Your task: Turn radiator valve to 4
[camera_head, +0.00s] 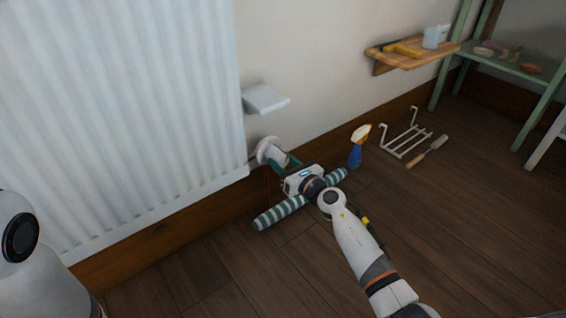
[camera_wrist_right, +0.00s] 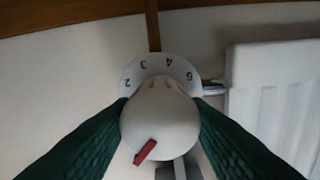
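The radiator valve (camera_head: 268,150) is a white round knob low on the wall, beside the radiator's lower right corner. In the right wrist view the knob (camera_wrist_right: 160,118) faces me, with a red pointer (camera_wrist_right: 145,151) at its lower left. My left gripper is out of view.
The white radiator (camera_head: 130,100) fills the left. A small white shelf (camera_head: 265,98) sits above the valve. A striped roll (camera_head: 280,212) lies on the floor under my right gripper. A blue spray bottle (camera_head: 356,152), wire rack (camera_head: 405,138) and brush (camera_head: 428,152) are to the right.

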